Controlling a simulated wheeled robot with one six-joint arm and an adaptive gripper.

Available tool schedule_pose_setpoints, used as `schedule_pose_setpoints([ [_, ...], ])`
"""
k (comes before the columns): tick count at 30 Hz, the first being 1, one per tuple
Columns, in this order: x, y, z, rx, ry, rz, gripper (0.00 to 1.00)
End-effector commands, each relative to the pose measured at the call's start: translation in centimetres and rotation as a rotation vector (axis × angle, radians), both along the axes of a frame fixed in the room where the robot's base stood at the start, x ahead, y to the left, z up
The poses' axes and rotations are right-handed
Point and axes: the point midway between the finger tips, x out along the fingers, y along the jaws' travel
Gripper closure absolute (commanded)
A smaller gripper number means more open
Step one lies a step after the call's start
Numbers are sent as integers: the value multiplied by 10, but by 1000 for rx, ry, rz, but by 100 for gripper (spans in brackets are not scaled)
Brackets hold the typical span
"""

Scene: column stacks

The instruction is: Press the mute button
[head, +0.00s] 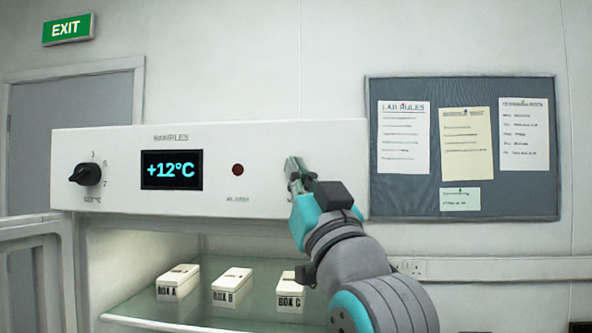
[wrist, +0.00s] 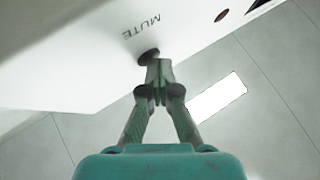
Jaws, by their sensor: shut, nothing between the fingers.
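The mute button is a small dark round knob (wrist: 149,55) on the white panel in the wrist view, next to the word MUTE. My gripper (wrist: 158,68) is shut and empty, with its fingertips at the button and partly covering it. I cannot tell whether they touch it or whether it is pushed in. In the head view my gripper (head: 296,165) is in front of the right part of the white panel (head: 265,145) and hides the button there.
The panel also carries a dark knob (head: 86,174), a +12°C display (head: 172,170) and a dark red lamp (head: 238,170). Below it, the open cabinet holds white boxes (head: 231,280) on a glass shelf (head: 140,308). A notice board (head: 462,205) hangs on the wall at right.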

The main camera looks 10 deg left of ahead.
Motion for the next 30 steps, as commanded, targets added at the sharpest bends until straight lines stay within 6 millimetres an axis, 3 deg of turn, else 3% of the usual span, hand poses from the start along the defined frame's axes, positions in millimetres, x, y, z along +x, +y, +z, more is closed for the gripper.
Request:
schedule_pose_setpoints([
  [30,-20,1,-1,-1,1,1,100],
])
